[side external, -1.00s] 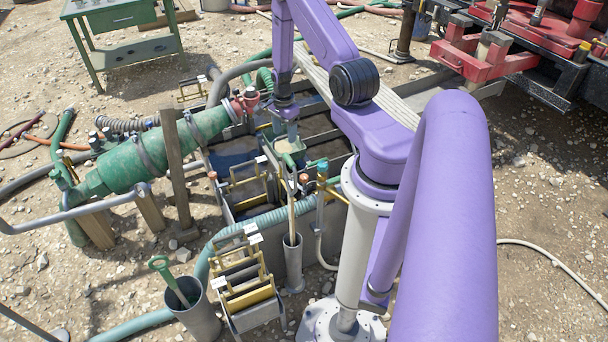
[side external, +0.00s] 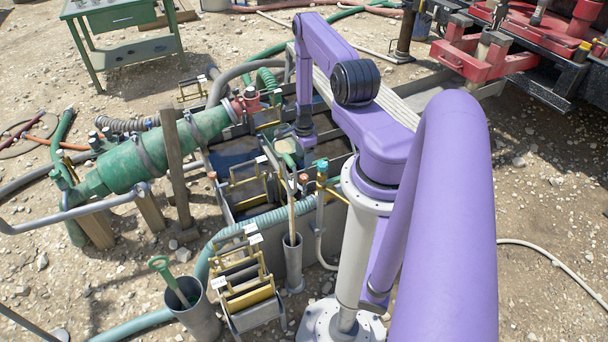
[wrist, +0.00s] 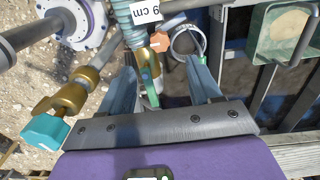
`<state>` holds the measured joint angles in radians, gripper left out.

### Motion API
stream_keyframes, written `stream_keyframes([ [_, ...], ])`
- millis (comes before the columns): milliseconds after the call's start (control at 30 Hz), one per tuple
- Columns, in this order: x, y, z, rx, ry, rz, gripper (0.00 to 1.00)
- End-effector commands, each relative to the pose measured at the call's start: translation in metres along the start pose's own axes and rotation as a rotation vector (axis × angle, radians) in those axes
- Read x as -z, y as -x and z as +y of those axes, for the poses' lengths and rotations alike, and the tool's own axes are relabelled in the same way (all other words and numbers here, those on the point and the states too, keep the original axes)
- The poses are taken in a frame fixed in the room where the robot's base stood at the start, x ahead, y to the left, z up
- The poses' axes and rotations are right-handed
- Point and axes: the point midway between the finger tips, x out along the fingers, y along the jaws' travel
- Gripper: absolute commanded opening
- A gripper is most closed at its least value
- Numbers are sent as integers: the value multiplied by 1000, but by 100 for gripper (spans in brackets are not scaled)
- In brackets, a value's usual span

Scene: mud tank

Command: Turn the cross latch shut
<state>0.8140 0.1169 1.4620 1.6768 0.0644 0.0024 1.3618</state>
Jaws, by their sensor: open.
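No part that I can surely name as the cross latch stands out. In the wrist view, a green lever-like piece (wrist: 150,78) lies between the fingers, below an orange knob (wrist: 160,41) on a brass fitting. I cannot tell if the fingers touch it. A teal knob (wrist: 45,131) on a brass valve is left of the fingers; in the side view a teal-topped valve (side external: 321,168) stands at the tank's near edge. My gripper (wrist: 162,80) is open and looks empty. In the side view my gripper (side external: 303,148) hangs low over the tank, its fingertips hard to make out.
A green box-like cup (wrist: 285,35) is at upper right in the wrist view. A ribbed hose with a white label (wrist: 145,11) runs near the fingers. The tank wall (side external: 228,205), a wooden post (side external: 175,170) and a green pump (side external: 150,150) stand around the work.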

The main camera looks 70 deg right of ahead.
Motion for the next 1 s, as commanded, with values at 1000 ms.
stream_keyframes([
  [1000, 0, -96, 0, 0, 1, 0, 63],
])
